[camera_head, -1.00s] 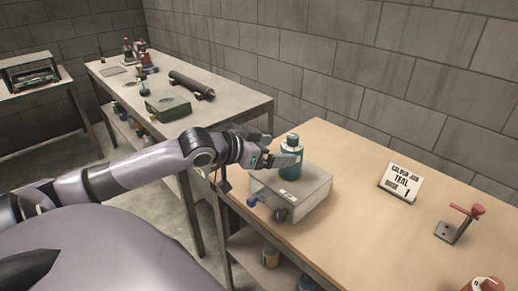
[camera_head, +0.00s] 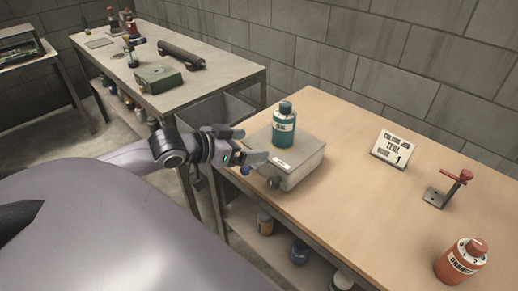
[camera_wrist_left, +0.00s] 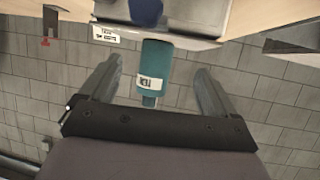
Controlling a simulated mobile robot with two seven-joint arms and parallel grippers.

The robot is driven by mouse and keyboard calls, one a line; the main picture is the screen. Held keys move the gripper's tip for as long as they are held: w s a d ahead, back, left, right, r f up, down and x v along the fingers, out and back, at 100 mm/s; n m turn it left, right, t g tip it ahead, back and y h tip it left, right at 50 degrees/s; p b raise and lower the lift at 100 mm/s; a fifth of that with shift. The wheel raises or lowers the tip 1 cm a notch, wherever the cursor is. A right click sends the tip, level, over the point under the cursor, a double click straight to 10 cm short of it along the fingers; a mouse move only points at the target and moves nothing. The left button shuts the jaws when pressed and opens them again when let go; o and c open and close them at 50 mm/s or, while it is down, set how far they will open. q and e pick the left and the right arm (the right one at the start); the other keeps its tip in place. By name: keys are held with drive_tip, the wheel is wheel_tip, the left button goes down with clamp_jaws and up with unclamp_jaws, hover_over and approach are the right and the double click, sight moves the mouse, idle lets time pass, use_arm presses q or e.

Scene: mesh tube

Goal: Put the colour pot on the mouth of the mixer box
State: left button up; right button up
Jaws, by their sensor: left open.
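The teal colour pot (camera_head: 285,125), with a white label reading TEAL, stands upright on top of the grey mixer box (camera_head: 300,163) on the wooden table. The box's mouth is hidden under the pot. My left gripper (camera_head: 254,146) is open and empty, just left of the pot and apart from it. In the left wrist view, which is upside down, the pot (camera_wrist_left: 154,65) shows between the spread fingers, beyond their tips, with the box (camera_wrist_left: 185,15) above it. My right gripper does not show.
A sign card (camera_head: 397,149) reading TEAL 1 and a red-handled stand (camera_head: 448,190) are on the table to the right. An orange pot (camera_head: 461,261) stands at the lower right. The middle of the table is clear. Another workbench (camera_head: 222,74) is behind at left.

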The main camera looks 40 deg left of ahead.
use_arm(q)
drive_tip(key=s+d+f+g+y, duration=0.1)
drive_tip(key=s+d+f, duration=0.2)
drive_tip(key=f, duration=0.4)
drive_tip(key=s+d+f, duration=0.2)
drive_tip(key=s+f, duration=0.2)
drive_tip(key=f, duration=0.3)
drive_tip(key=s+d+f+g, duration=0.1)
drive_tip(key=s+d+f, duration=0.6)
drive_tip(key=d, duration=0.5)
drive_tip(key=shift+s+f, duration=0.25)
drive_tip(key=shift+f, duration=0.25)
drive_tip(key=shift+r, duration=0.2)
